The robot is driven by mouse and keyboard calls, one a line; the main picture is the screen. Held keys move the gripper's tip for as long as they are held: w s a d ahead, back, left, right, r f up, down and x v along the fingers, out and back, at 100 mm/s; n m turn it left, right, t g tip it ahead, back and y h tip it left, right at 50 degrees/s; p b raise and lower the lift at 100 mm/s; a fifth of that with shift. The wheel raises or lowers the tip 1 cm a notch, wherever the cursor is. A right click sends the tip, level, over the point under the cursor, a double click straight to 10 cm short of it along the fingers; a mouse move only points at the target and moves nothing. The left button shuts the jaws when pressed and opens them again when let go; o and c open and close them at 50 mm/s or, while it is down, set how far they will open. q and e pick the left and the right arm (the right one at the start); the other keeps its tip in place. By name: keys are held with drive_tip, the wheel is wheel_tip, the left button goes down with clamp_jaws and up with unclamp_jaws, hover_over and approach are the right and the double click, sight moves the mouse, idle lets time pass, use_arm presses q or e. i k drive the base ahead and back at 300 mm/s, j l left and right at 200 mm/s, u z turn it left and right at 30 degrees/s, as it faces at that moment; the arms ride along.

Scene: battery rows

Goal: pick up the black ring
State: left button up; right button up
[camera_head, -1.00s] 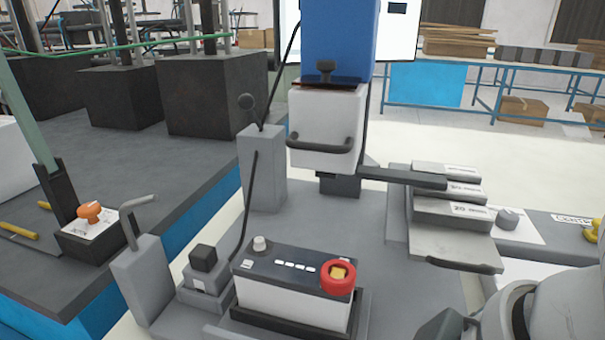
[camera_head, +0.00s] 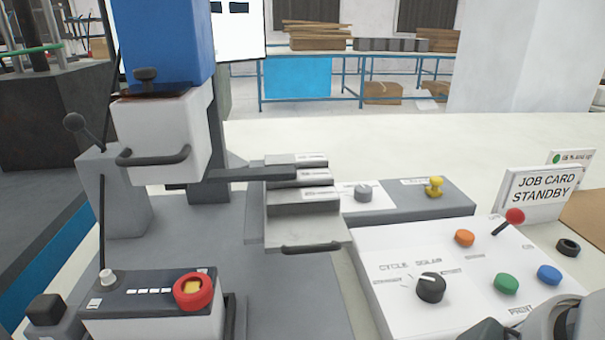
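The black ring (camera_head: 568,247) lies at the far right of the head view. It sits on the light surface just beyond the right edge of the white control panel (camera_head: 380,260). It looks small, with a dark hollow centre, and nothing touches it from above. A grey link of my arm shows at the bottom right corner, nearer than the ring and apart from it in the picture. Neither of my gripper's fingertips can be seen.
The panel carries a black knob (camera_head: 431,287), an orange button (camera_head: 465,237), a green button (camera_head: 506,284), a blue button (camera_head: 549,274) and a red-tipped lever (camera_head: 515,216). A job card sign (camera_head: 538,193) stands behind.

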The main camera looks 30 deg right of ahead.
sight(568, 248)
drive_tip(key=k+j+z, duration=0.1)
drive_tip(key=z, duration=2.3)
drive_tip(key=i+l+u, duration=0.4)
drive_tip(key=i, duration=0.35)
drive_tip(key=i+l+u, duration=0.45)
drive_tip(key=i, duration=0.25)
drive_tip(key=l, duration=0.1)
